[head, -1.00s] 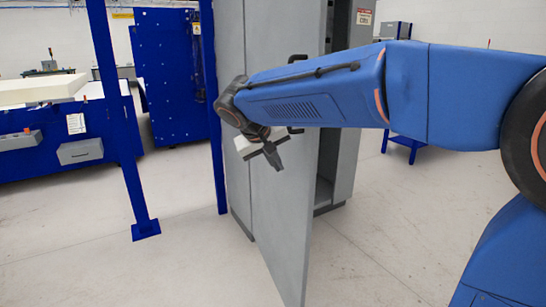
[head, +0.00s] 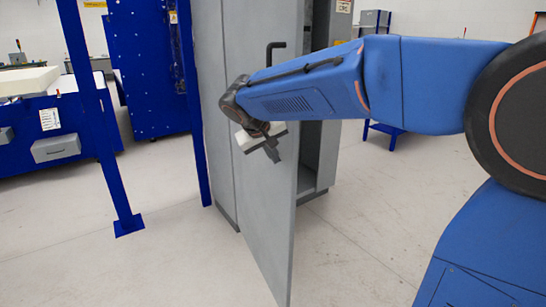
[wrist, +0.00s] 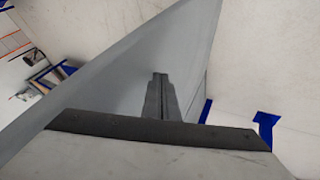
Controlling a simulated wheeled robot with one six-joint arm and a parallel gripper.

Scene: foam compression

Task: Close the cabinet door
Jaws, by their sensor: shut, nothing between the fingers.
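The grey cabinet (head: 321,130) stands in the middle of the head view, with its door (head: 262,200) swung open toward me. The dark inside shows to the right of the door. A black handle (head: 275,50) is on the door, partly hidden by my arm. My gripper (head: 276,158) is shut and empty, in front of the door's outer face. In the wrist view my shut fingers (wrist: 160,80) point at the grey door panel (wrist: 120,75). I cannot tell whether they touch it.
A blue post (head: 98,140) with a foot plate stands left of the cabinet. A blue workbench (head: 40,130) with a white slab is at the far left. A blue stand (head: 385,130) is behind right. The floor right of the door is clear.

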